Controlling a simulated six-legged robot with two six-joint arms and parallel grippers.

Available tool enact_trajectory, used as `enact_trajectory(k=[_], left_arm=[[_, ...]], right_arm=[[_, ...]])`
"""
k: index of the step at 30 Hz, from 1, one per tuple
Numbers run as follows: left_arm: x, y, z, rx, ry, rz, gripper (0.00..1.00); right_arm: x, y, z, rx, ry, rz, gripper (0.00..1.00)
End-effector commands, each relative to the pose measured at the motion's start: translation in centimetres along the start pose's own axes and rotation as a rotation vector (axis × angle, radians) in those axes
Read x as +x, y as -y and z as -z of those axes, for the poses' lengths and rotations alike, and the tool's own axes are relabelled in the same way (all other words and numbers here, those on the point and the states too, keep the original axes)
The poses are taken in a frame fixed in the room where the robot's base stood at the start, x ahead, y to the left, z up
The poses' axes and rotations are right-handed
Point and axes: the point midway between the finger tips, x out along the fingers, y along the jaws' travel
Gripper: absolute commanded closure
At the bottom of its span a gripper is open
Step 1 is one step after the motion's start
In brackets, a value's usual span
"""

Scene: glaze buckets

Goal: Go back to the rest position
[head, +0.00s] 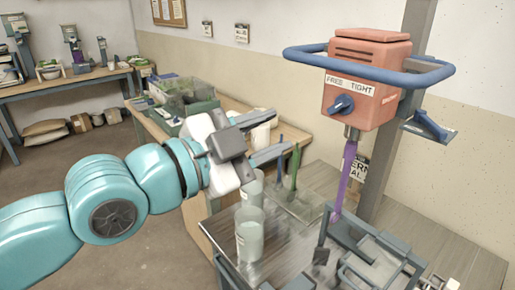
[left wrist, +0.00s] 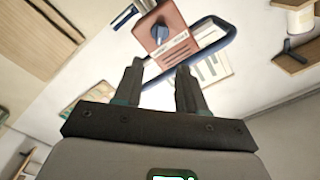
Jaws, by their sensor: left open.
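My left gripper (head: 279,133) reaches in from the left above the workbench, its jaws apart and nothing between them. It also shows in the left wrist view (left wrist: 160,68) with two dark, separated fingers. A translucent bucket (head: 250,240) with pale contents stands on the bench below it. A second translucent bucket (head: 252,190) stands just behind, partly hidden by the gripper. A red mixer head (head: 368,75) with a blue guard bar hangs at the right on a grey post. It also shows upside down in the left wrist view (left wrist: 165,35). My right gripper is not in view.
A purple shaft (head: 344,180) hangs from the mixer into a blue-grey stand (head: 365,250). A green upright tool (head: 295,168) stands in a clear tray. A bin (head: 185,95) sits on the bench behind. Open floor (head: 80,180) lies left, beyond my arm.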

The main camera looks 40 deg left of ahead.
Motion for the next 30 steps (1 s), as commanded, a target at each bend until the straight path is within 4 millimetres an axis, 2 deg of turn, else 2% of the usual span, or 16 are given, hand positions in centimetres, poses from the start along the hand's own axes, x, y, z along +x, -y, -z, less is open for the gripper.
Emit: enact_trajectory(k=[3, 6, 30], left_arm=[[-1.2, 0.0, 0.1, 0.000, -0.001, 0.000, 0.60], [-1.6, 0.0, 0.1, 0.000, 0.000, 0.000, 0.60], [-1.8, 0.1, 0.1, 0.000, 0.000, 0.000, 0.60]], right_arm=[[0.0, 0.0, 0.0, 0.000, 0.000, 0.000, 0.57], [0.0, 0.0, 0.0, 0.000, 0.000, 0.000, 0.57], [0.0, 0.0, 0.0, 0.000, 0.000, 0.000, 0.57]])
